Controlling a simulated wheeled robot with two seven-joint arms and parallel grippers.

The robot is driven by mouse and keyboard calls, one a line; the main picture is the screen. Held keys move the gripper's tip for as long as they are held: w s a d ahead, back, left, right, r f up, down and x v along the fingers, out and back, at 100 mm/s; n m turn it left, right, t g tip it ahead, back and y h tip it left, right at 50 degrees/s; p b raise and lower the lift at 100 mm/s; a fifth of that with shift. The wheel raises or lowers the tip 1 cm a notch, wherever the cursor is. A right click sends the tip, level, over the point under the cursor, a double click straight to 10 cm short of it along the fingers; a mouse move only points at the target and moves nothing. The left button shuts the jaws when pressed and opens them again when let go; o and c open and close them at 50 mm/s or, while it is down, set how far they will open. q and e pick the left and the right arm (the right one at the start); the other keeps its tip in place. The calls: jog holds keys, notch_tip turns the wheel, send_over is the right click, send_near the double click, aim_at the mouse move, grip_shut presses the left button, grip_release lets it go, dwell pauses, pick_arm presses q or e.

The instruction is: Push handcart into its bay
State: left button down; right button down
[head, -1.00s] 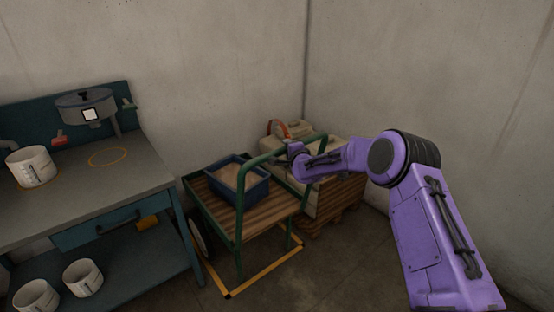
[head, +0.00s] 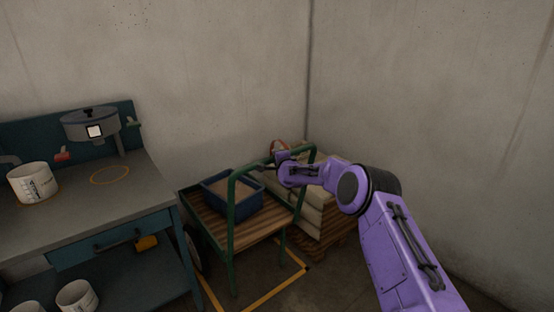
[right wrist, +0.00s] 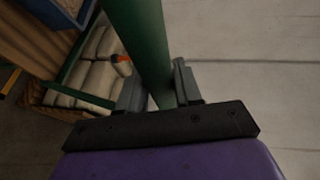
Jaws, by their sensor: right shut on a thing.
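The handcart (head: 245,232) has a slatted wooden deck and a green tube frame with a raised handle at its near end. A blue bin (head: 232,194) of pale material rides on the deck. The bay is a yellow outline (head: 275,291) on the floor. The cart stands over it, with bare floor between the cart's near end and the outline's right corner; its far side is hidden under the cart. My right gripper (head: 277,161) is shut on the green handle bar, which also shows between its fingers in the right wrist view (right wrist: 158,85). My left gripper is out of view.
A teal workbench (head: 110,215) with white buckets stands close on the cart's left. A pallet (head: 318,248) of stacked sacks (head: 318,208) stands close on its right. Concrete walls (head: 225,80) close off the back. Floor is clear at the near right.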

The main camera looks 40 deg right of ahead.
jog(key=c, duration=0.8)
grip_release()
jog(key=shift+w+r, duration=0.15)
jog(key=shift+r, duration=0.15)
jog(key=shift+c, duration=0.2)
jog(key=shift+w+f, duration=0.15)
jog(key=shift+f, duration=0.1)
jog(key=shift+s+r, duration=0.1)
jog(key=shift+s, duration=0.45)
jog(key=v, duration=0.9)
jog(key=shift+s+a+b, duration=0.2)
jog(key=shift+a+b, duration=0.05)
jog(key=shift+b, duration=0.1)
